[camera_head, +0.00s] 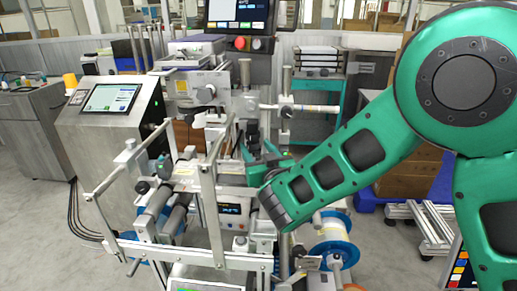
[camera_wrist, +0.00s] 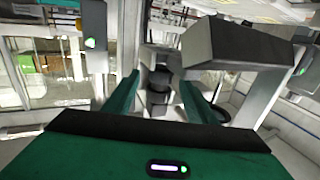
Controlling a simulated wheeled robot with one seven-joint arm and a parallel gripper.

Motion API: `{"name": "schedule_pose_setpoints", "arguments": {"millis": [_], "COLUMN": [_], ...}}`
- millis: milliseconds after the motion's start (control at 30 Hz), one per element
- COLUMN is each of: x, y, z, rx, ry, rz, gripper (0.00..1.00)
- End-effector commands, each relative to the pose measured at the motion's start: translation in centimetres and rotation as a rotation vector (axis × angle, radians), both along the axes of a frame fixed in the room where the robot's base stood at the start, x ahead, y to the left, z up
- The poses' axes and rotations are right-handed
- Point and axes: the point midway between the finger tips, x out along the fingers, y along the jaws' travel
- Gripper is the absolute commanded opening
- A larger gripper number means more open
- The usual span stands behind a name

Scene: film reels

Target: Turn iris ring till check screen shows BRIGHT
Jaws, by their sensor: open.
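My gripper (camera_head: 256,148) reaches into the middle of the machine in the head view, partly hidden among its frames. In the wrist view its two green fingers (camera_wrist: 160,88) stand apart. A dark stepped cylinder (camera_wrist: 158,92), which looks like the lens with the iris ring, shows between them; I cannot tell whether the fingers touch it. Several screens show in the head view: an upper monitor (camera_head: 237,10), a panel screen (camera_head: 110,99) on the left and a small display (camera_head: 230,209) below the gripper. Their text is too small to read, so I cannot tell which is the check screen.
Metal rails and upright bars (camera_head: 212,200) stand close in front of and left of the gripper. A reel with blue flanges (camera_head: 333,252) is at the lower right. A red button (camera_head: 240,43) sits under the upper monitor. A grey block (camera_wrist: 235,42) is close by in the wrist view.

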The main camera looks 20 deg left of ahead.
Motion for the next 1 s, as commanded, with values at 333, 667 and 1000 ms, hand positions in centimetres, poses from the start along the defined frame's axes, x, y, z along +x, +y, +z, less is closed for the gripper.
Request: {"name": "schedule_pose_setpoints", "arguments": {"millis": [333,667,1000], "x": [0.95,0.97,1.3], "y": [0.71,0.65,0.35], "z": [0.04,0.02,-0.25], "rx": [-0.002,-0.002,-0.006], "ry": [-0.001,-0.001,0.004], "rz": [0.001,0.0,0.031], "gripper": [0.51,0.1,0.1]}}
